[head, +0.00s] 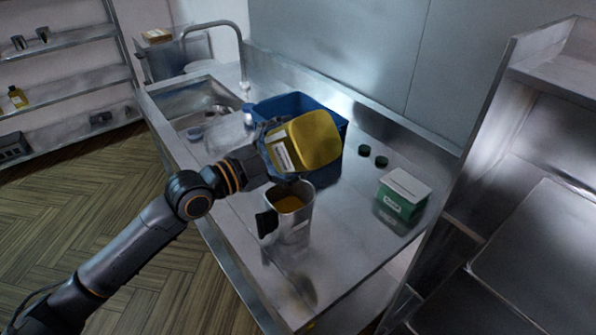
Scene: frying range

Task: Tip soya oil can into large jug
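A yellow can with a white label (310,140), which looks like the soya oil can, is held tilted on its side above the steel counter. My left gripper (268,138) is shut on it, with the fingers partly hidden by the can. A metal jug with a dark handle (294,229) stands upright on the counter, just below and in front of the can. Orange-yellow liquid shows inside the jug. The can's mouth is hidden, and I cannot make out a stream. My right gripper is not in view.
A blue crate (338,127) stands behind the can. A sink (200,98) is at the far left. The counter's front is clear.

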